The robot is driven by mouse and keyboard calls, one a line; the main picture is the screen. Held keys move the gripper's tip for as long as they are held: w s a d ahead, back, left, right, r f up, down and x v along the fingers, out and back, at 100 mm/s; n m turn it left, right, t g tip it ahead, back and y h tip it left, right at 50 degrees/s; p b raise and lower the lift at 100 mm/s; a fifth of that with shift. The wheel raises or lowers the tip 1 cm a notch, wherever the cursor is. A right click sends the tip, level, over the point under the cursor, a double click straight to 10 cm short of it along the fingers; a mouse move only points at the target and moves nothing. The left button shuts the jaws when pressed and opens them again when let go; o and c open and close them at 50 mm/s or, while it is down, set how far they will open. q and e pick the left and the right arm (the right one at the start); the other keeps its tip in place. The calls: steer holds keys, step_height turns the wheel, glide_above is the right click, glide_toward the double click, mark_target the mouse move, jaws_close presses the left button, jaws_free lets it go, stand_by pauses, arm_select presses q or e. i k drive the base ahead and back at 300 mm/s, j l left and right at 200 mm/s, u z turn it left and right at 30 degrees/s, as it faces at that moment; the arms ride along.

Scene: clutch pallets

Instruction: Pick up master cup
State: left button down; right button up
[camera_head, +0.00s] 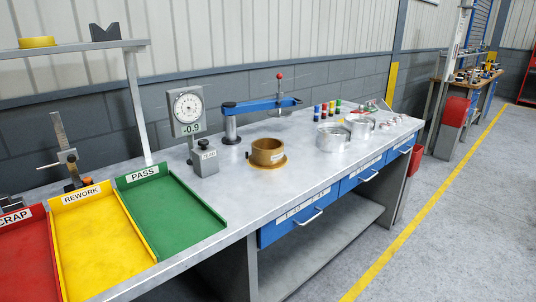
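A brown, bronze-coloured cup (267,150) with a wide flange at its base stands upright on the metal workbench (285,195), near its middle. No readable label tells which of these is the master cup. Neither of my grippers shows in this view.
A dial gauge stand (188,108) and a blue arm fixture (255,106) stand behind the bronze cup. Green PASS (175,215), yellow REWORK (100,245) and red SCRAP (25,262) trays lie at the left. Bench surface in front of the cup is clear.

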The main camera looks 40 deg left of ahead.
mark_target(266, 152)
steer(key=i+u, duration=0.1)
steer(key=u, duration=0.35)
steer(key=i+u, duration=0.1)
steer(key=u, duration=0.35)
steer(key=i+l+u, duration=0.1)
steer(key=u, duration=0.35)
